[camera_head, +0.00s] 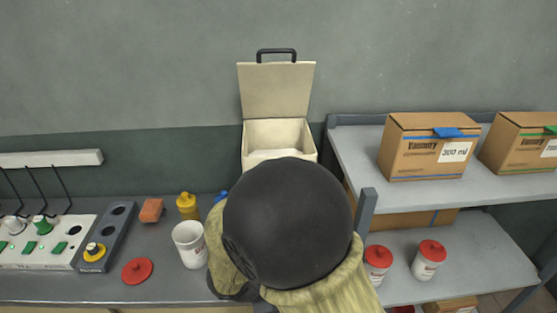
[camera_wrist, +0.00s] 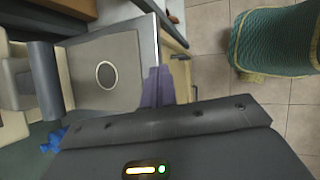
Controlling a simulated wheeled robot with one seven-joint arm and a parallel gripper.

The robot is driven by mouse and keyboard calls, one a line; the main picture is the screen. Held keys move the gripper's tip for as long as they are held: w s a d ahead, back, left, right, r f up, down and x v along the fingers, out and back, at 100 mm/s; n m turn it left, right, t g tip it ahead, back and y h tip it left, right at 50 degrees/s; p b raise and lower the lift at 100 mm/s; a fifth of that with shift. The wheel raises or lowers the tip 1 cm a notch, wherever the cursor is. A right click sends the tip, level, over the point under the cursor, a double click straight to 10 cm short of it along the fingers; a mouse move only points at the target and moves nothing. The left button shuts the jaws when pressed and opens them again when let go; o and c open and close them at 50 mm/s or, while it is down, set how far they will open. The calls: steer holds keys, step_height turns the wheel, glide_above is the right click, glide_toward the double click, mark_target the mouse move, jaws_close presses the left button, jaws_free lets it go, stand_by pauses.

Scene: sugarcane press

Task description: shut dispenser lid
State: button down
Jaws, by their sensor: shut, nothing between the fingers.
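The dispenser (camera_head: 280,138) is a cream box against the back wall in the head view. Its lid (camera_head: 275,90) stands raised, nearly upright, with a black handle (camera_head: 276,53) at the top. The box's opening is uncovered. My gripper (camera_wrist: 158,84) shows in the wrist view as shut, slim fingers with nothing between them, over the counter's edge. In the head view my own dark arm part hides the gripper and the lower front of the dispenser. I cannot tell the gripper's exact distance from the lid.
A white cup (camera_head: 190,245), a yellow bottle (camera_head: 188,206) and a red lid (camera_head: 137,271) are on the counter at left. A shelf (camera_head: 350,150) at right holds boxes (camera_head: 430,146) and red-lidded tubs (camera_head: 428,260). A green object (camera_wrist: 275,40) stands on the tiled floor.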

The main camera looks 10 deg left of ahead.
steer(key=d+r+m+g+y, duration=0.1)
steer(key=d+r+m+y, duration=0.1)
steer(key=d+m, duration=0.8)
steer(key=s+d+r+m+g+y, duration=0.1)
steer(key=d+r+m+y, duration=0.2)
steer(key=d+m, duration=0.6)
steer(key=shift+d+r+m, duration=0.4)
steer(key=shift+r+m, duration=0.25)
steer(key=shift+m, duration=0.25)
